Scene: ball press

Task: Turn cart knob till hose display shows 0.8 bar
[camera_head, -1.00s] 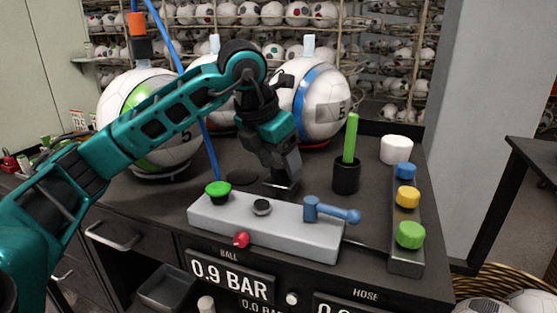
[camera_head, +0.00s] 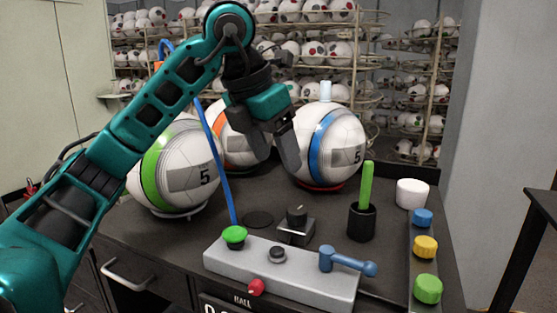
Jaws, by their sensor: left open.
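A black knob (camera_head: 297,214) on a small grey block stands on the black cart top, just behind the grey control box (camera_head: 310,285). The box bears a green button (camera_head: 234,235), a dark round knob (camera_head: 277,254), a blue lever (camera_head: 347,262) and a red knob (camera_head: 256,286) on its front. I cannot tell which knob is the cart knob. My left gripper (camera_head: 289,157) is open and empty, above and behind the black knob, in front of the blue-striped ball. The hose display is out of view; only the top of the ball display's label (camera_head: 243,301) shows, its number cut off.
Green-, orange- and blue-striped balls stand behind on the cart: green (camera_head: 165,160), orange (camera_head: 232,135), blue (camera_head: 328,145). A black cup (camera_head: 362,222) with a green stick, a white cylinder (camera_head: 412,193) and coloured caps (camera_head: 425,247) are at right. A blue hose (camera_head: 222,170) hangs down.

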